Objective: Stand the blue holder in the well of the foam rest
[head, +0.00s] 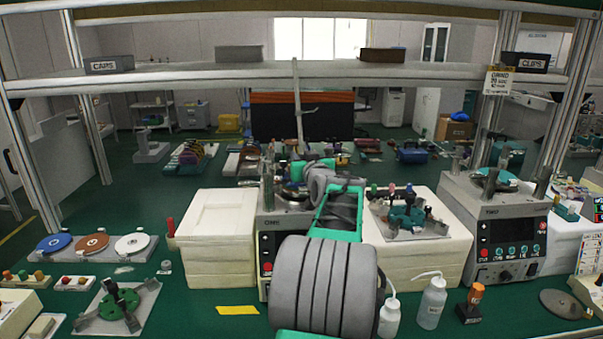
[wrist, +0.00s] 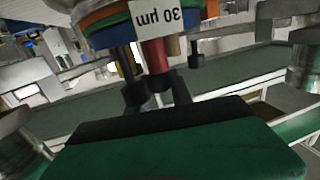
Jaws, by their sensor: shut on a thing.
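My gripper (wrist: 160,100) is shut on the blue holder (wrist: 97,18), which shows at the top of the wrist view with blue, orange and green bands and an upside-down "30 µm" label. A red post and dark posts extend from it. In the head view my arm reaches over the middle machine and hides most of the jaws and holder. White foam blocks stand on both sides, one at left (head: 213,250) and one at right (head: 450,245).
The middle machine (head: 266,245) stands between the foam blocks. A fixture with coloured knobs (head: 405,215) sits on the right block. Bottles (head: 432,303) and a second machine (head: 500,235) are at right. A green tripod fixture (head: 118,308) is front left. An overhead shelf (head: 190,78) crosses behind.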

